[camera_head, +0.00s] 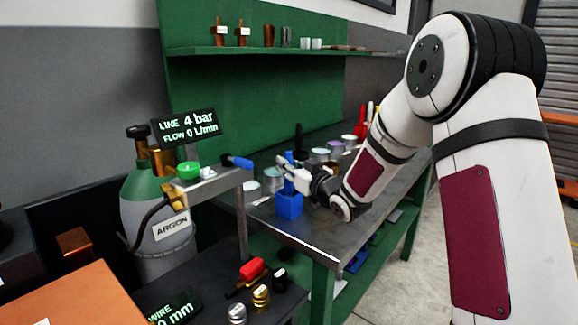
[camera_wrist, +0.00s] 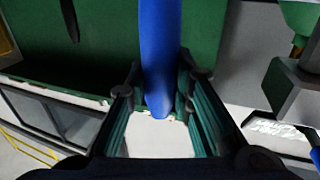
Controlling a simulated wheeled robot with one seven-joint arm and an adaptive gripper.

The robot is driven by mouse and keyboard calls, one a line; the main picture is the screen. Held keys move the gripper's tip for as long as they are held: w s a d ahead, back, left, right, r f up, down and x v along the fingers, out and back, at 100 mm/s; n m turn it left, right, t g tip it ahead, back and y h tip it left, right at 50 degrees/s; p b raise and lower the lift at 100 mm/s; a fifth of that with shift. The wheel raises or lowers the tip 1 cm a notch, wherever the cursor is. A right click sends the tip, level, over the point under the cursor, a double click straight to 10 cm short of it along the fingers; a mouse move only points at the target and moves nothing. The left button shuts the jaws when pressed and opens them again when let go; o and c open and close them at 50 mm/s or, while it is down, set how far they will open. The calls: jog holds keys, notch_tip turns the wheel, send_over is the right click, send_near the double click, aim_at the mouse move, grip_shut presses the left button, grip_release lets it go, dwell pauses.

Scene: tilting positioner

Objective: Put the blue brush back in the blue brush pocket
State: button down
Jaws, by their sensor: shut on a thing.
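The blue brush (camera_head: 289,157) is upright in my gripper (camera_head: 284,174), over the blue brush pocket (camera_head: 289,206). The pocket is an open blue box at the near end of the metal bench. In the wrist view the blue brush handle (camera_wrist: 160,50) runs between the two fingers of my gripper (camera_wrist: 158,105). The pocket is not clear in the wrist view.
Several round tins (camera_head: 273,178) stand on the bench (camera_head: 300,235) behind the pocket. A blue-and-black handled thing (camera_head: 237,162) sits left of it, near the gas readout (camera_head: 188,129) and the argon cylinder (camera_head: 160,210). A green shelf (camera_head: 290,50) hangs above.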

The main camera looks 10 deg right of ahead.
jog(key=c, duration=1.4)
grip_release()
jog(key=shift+f, duration=0.1)
jog(key=s+d+r+m+g+h, duration=0.1)
jog(key=s+d+g+h, duration=0.25)
jog(key=s, duration=0.95)
jog(key=s+d+r+m+g+h, duration=0.1)
jog(key=s+d+m+g+h, duration=0.2)
jog(key=s, duration=1)
jog(key=s+a+g, duration=0.2)
jog(key=s+g, duration=0.1)
jog(key=s, duration=0.6)
jog(key=s+a+f+g, duration=0.1)
jog(key=s+a+g, duration=0.1)
jog(key=s, duration=0.7)
jog(key=s+a+f+g+y, duration=0.1)
jog(key=s+a+g, duration=0.1)
jog(key=s, duration=0.7)
jog(key=shift+a+g+p, duration=0.3)
jog(key=shift+g+p, duration=0.1)
jog(key=shift+g, duration=0.45)
